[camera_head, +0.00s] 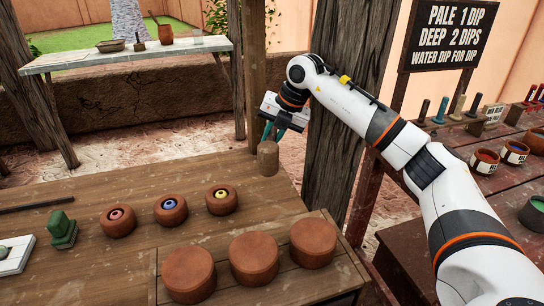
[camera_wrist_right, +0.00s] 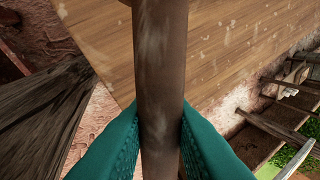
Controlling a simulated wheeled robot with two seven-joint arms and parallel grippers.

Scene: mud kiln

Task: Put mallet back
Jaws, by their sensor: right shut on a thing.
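My right gripper (camera_head: 272,132) is at the far right corner of the wooden table (camera_head: 90,195), its teal fingers pointing down. In the right wrist view the gripper (camera_wrist_right: 152,150) is shut on a brown round handle that runs through the picture between the fingers. The mallet (camera_head: 268,160) shows below the fingers in the head view as a light brown wooden block, roughly upright. I cannot tell whether it touches the table. The mallet's handle (camera_wrist_right: 158,70) also shows in the wrist view, with the table top behind it. My left gripper is not in view.
Three small pots with coloured centres (camera_head: 168,210) and three round clay lids (camera_head: 254,258) stand on the table. A green block (camera_head: 62,230) is at left. A wooden post (camera_head: 345,110) rises behind my arm. The table's far middle is clear.

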